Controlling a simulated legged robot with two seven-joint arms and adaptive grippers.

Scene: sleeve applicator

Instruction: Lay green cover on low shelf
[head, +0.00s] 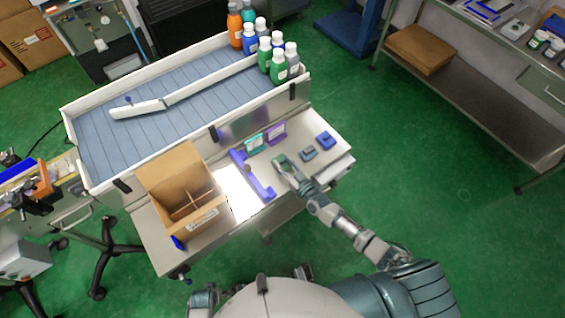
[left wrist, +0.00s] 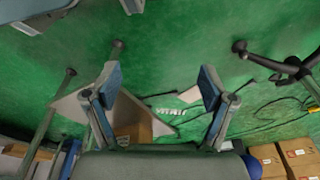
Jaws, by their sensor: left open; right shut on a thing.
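My right gripper (head: 287,167) is at the right part of the work table and is shut on a small dark green piece, which I take to be the green cover (head: 279,158). The fingers hide part of it, and I cannot tell whether it touches the table top. A low shelf (head: 485,108) runs under the metal bench at the right, well away from the gripper. My left gripper (left wrist: 158,85) is open and empty in the left wrist view, with its fingers wide apart above the green floor.
An open carton (head: 182,190) is further left. A flat cardboard box (head: 420,48) occupies the shelf's far end.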

